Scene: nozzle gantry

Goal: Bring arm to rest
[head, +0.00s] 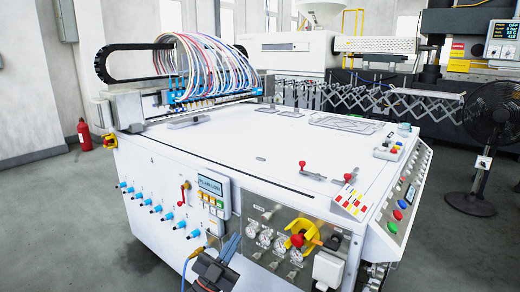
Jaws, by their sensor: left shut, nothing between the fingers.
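My left gripper (230,247) shows at the bottom edge, left of centre, in the head view. Its dark body is partly cut off by the frame and its narrow blue-grey fingers point up, closed together with nothing between them. It is in front of the white gantry machine's front panel, below the small display box (214,186); I cannot tell whether it touches the panel. My right gripper is not in view.
The white gantry table (250,150) fills the middle, with a nozzle row (215,95) at the back. Blue valves (156,209), gauges and a yellow-and-red handle (300,235) stick out in front. A black fan (485,130) stands right.

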